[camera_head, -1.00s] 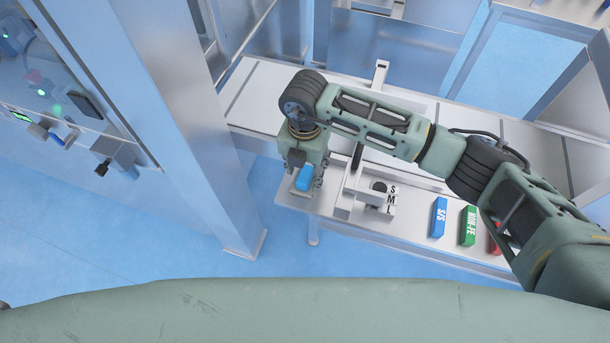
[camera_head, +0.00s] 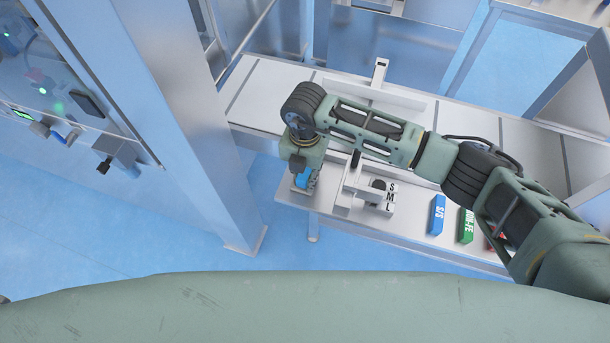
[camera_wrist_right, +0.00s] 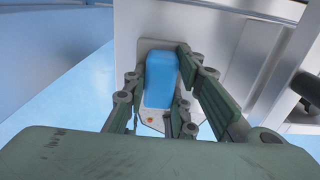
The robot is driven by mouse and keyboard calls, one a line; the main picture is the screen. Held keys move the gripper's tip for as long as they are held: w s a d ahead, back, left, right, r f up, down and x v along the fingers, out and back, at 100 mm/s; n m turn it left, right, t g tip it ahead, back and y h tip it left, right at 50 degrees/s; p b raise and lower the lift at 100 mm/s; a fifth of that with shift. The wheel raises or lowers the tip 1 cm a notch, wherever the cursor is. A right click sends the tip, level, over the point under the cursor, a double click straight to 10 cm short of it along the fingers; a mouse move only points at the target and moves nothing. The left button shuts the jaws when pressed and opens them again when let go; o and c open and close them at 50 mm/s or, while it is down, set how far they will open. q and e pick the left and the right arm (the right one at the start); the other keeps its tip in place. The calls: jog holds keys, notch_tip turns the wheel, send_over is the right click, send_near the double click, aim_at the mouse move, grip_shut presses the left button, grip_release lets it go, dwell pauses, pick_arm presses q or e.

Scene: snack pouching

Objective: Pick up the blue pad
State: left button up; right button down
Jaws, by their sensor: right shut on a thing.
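The blue pad (camera_head: 302,180) is at the left end of the table's front shelf, mostly covered by my right gripper in the head view. In the right wrist view the blue pad (camera_wrist_right: 160,80) is a rounded blue block on a light plate. My right gripper (camera_head: 304,186) reaches down over it. Its fingers stand on both sides of the pad in the wrist view and are shut on it. The pad's underside is hidden, so I cannot tell whether it is clear of the plate. My left gripper is not in view.
A white fixture marked S, M, L (camera_head: 385,194) stands right of the gripper. Blue (camera_head: 437,214), green (camera_head: 466,225) and red blocks lie further right, the red one partly behind my arm. A metal column (camera_head: 190,120) stands at left.

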notch_tip(320, 180, up, 10)
jog(key=shift+b, duration=1.05)
jog(key=c, duration=2)
grip_release()
jog(key=shift+c, duration=0.2)
jog(key=c, duration=0.4)
